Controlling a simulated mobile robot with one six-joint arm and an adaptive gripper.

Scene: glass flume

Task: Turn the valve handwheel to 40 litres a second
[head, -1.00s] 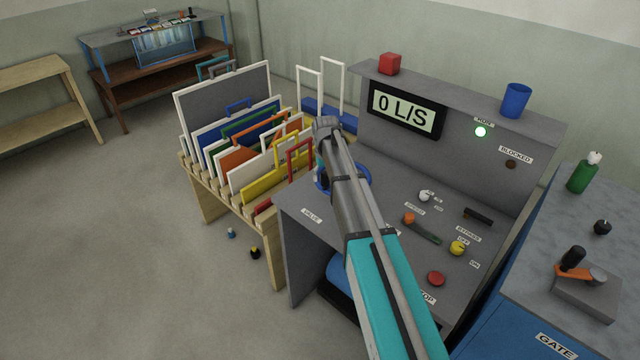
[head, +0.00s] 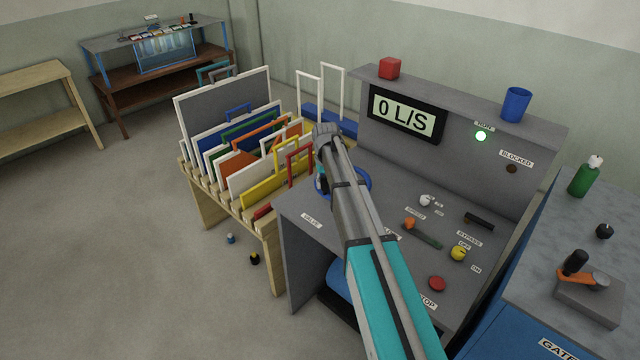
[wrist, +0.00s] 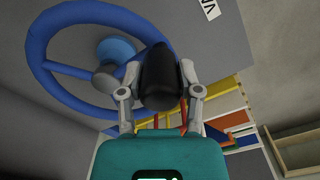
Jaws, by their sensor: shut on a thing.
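The blue valve handwheel (head: 365,183) is on the left of the grey console's sloping top, partly hidden behind my arm. It fills the upper left of the wrist view (wrist: 37,40), with spokes and a blue hub (wrist: 116,49). A black grip knob (wrist: 159,80) stands at its rim. My gripper (wrist: 160,88) is shut on this knob, one finger on each side. In the head view the gripper is mostly hidden by my own arm. The flow display (head: 405,111) reads 0 L/S.
A green lamp (head: 481,136) is lit; the BLOCKED lamp (head: 511,169) is dark. A red button (head: 437,284), yellow knob (head: 458,254) and orange-tipped lever (head: 422,233) lie right of my arm. A rack of coloured panels (head: 250,187) stands close on the left.

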